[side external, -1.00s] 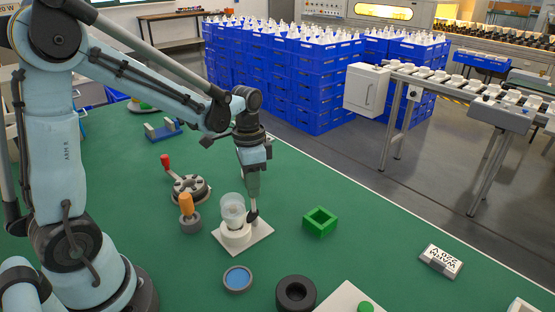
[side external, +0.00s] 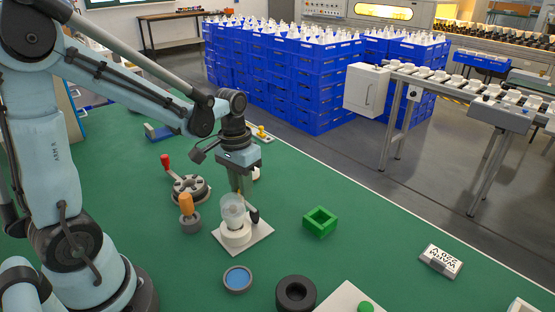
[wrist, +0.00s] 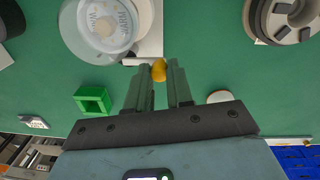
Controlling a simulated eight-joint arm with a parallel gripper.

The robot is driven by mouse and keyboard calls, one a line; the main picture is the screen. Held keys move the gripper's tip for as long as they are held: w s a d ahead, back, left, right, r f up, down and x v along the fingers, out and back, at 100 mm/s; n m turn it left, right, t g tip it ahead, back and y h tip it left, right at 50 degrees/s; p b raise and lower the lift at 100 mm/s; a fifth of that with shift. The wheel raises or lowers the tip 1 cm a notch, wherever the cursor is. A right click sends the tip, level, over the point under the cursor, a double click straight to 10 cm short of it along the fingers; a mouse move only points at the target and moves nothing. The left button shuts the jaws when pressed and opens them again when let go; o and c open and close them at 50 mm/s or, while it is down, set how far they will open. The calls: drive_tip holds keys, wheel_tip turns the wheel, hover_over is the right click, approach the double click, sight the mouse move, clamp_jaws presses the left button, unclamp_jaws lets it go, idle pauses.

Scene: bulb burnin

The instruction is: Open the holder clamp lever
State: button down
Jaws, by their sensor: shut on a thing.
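The white holder (side external: 234,239) stands on a pale square plate, with a clear frosted bulb (side external: 233,207) upright in it. In the wrist view the bulb (wrist: 104,27) is at the top left and shows printed lettering. A short white clamp lever (wrist: 136,62) sticks out at the holder's near edge there, with a yellow end (wrist: 158,71) between my fingertips. My gripper (wrist: 157,77) is shut on that lever end. In the side view my gripper (side external: 247,199) is tilted behind the bulb, which partly hides it; a dark piece shows beside the holder.
A green square box (side external: 320,221) stands right of the holder. A blue-topped dish (side external: 238,278) and black ring (side external: 296,293) are in front.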

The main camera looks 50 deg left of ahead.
idle(0.3)
drive_tip(key=c, duration=1)
unclamp_jaws()
drive_tip(key=shift+r, duration=0.1)
drive_tip(key=r, duration=1.2)
drive_tip(key=shift+s+a, duration=0.1)
drive_tip(key=shift+a, duration=0.2)
drive_tip(key=shift+f, duration=0.1)
drive_tip(key=s+d+f+t, duration=0.1)
drive_tip(key=d+t, duration=0.1)
drive_tip(key=s+d+f+m+t, duration=0.1)
drive_tip(key=d+t, duration=0.1)
drive_tip(key=s+d+f+t, duration=0.1)
drive_tip(key=t, duration=0.1)
drive_tip(key=shift+s+d+f+m+y, duration=0.15)
drive_tip(key=shift+d+f+m+y, duration=0.2)
drive_tip(key=shift+d+m+y, duration=0.05)
drive_tip(key=shift+s+d+f+t, duration=0.1)
drive_tip(key=shift+d+f+t, duration=0.25)
drive_tip(key=shift+t, duration=0.15)
